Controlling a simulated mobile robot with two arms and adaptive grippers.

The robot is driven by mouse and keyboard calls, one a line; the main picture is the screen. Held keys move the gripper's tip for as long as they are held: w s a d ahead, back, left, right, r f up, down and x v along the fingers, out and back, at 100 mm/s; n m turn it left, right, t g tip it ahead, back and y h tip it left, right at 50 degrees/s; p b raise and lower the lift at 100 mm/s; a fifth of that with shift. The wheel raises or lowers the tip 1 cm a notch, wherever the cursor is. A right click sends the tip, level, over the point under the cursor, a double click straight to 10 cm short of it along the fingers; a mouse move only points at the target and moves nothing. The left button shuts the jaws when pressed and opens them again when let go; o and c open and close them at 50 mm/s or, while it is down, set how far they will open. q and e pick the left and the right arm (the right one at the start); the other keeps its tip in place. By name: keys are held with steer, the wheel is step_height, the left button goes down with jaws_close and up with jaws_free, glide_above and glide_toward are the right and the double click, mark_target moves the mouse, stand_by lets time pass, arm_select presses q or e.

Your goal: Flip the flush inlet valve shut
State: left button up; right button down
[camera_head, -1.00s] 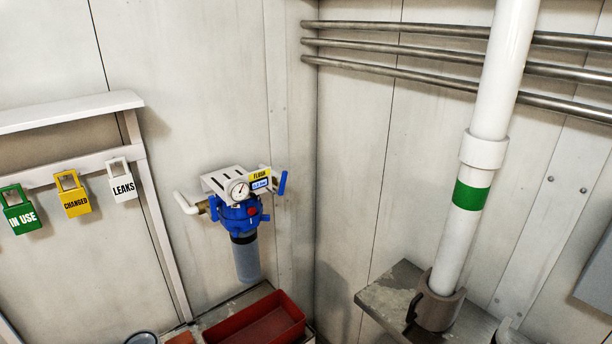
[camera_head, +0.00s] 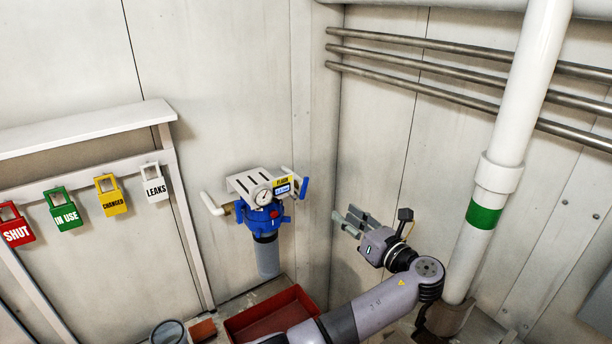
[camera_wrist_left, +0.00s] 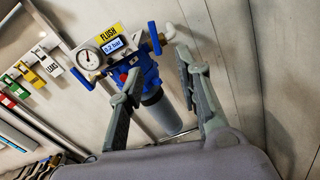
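The flush unit on the wall has a blue filter head (camera_head: 262,217), a round gauge (camera_head: 262,195), a yellow FLUSH label (camera_head: 282,181) and a grey bowl below. A blue lever (camera_head: 239,210) is on its left side and another blue lever (camera_head: 304,187) on its right; both look near upright. Neither is labelled as the inlet. The left wrist view also shows the left lever (camera_wrist_left: 83,78) and the right lever (camera_wrist_left: 154,37). My left gripper (camera_head: 347,221) is open and empty, right of the unit and apart from it. My right gripper is out of view.
A white pipe (camera_head: 212,204) joins the unit's left side. A red tray (camera_head: 276,314) lies below. SHUT, IN USE, CHANGED and LEAKS tags hang from a rail (camera_head: 84,172) at left. A thick white pipe (camera_head: 517,120) stands at right, behind my arm.

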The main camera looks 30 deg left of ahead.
arm_select(q)
steer(key=r, duration=0.2)
steer(key=p, duration=0.4)
glide_toward(307, 182)
steer(key=x, duration=0.9)
steer(key=shift+w+a+r, duration=0.1)
steer(key=shift+w+a, duration=0.05)
steer(key=shift+a, duration=0.05)
steer(key=shift+w+a, duration=0.2)
steer(key=shift+a, duration=0.3)
steer(key=shift+c, duration=0.4)
jaws_close()
